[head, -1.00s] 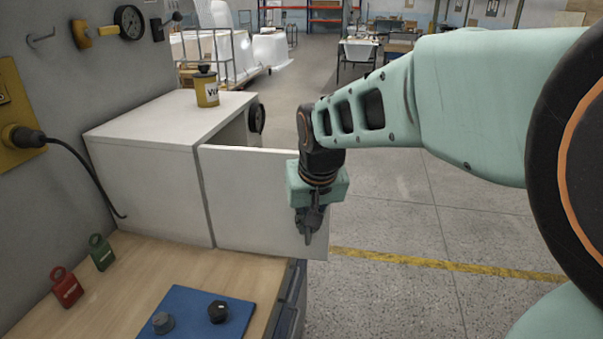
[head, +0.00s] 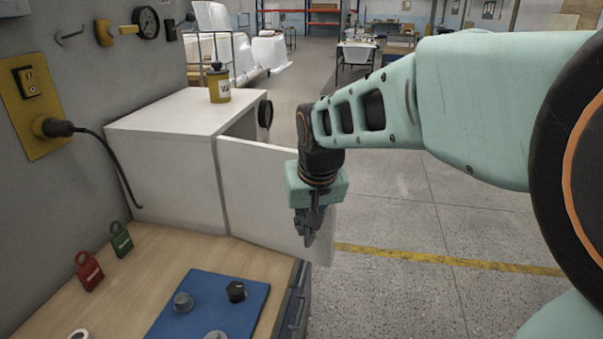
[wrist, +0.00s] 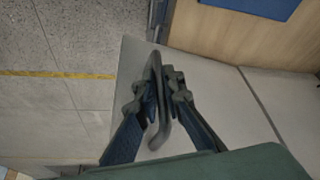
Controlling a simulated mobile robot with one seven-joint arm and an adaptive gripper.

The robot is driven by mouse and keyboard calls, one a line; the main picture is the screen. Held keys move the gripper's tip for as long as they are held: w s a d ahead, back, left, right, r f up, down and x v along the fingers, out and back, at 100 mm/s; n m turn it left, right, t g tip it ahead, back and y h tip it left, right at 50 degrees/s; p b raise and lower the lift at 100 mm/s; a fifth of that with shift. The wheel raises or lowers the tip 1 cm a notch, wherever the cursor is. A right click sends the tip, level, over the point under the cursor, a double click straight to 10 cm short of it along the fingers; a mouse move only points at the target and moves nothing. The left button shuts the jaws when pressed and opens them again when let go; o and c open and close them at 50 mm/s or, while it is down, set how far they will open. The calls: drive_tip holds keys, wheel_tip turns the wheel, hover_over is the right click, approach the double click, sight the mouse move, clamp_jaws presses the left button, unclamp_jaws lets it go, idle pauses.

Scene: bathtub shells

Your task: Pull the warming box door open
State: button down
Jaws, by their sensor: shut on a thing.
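The white warming box (head: 165,155) stands on the wooden bench against the wall. Its door (head: 262,190) is swung open, hinged at the near front edge, and a dark gap shows behind its top edge. My gripper (head: 307,238) is at the outer end of the door, on its near face. In the wrist view my gripper (wrist: 155,100) is shut on the grey bar handle (wrist: 160,125), which runs between its fingers. The pale door face (wrist: 205,90) lies behind the fingers there. The inside of the box is mostly hidden.
A yellow tin (head: 219,85) stands on the box. A blue mat (head: 215,305) with several knobs lies on the bench (head: 140,270). The floor to the right is open.

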drive_tip(key=shift+w+a+r, duration=0.1)
drive_tip(key=shift+a+r, duration=0.05)
drive_tip(key=shift+a, duration=0.05)
drive_tip(key=c, duration=2)
unclamp_jaws()
drive_tip(key=shift+c, duration=0.2)
drive_tip(key=shift+d, duration=0.15)
